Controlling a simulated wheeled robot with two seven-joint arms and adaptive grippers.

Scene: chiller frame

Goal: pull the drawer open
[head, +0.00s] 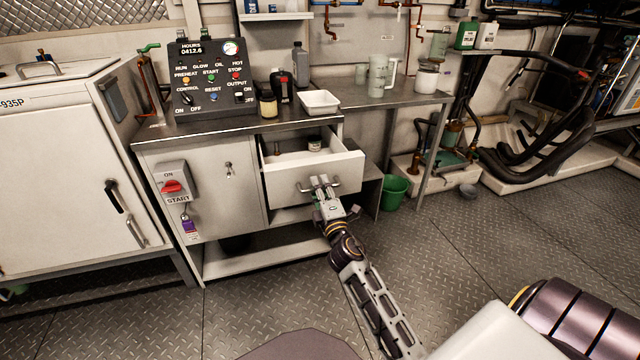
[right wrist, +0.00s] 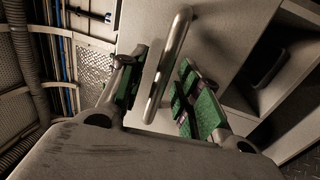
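The pale grey drawer (head: 348,168) of the metal cabinet stands pulled out, with its inside showing from above. A small jar (head: 314,143) and a small brown item (head: 277,149) are in it. My right gripper (head: 322,186) is at the drawer's front, at the bar handle (head: 335,184). In the right wrist view, the handle (right wrist: 170,62) runs between the two green-padded fingers of the right gripper (right wrist: 168,88). There is a visible gap on both sides, so the fingers are open around the bar. My left gripper is not in view.
The cabinet worktop (head: 225,127) carries a control panel (head: 212,80), a white tray (head: 319,102) and bottles. A red START switch (head: 172,187) is on the cabinet's left part. A green bucket (head: 393,192) stands right of the drawer. The floor in front is clear.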

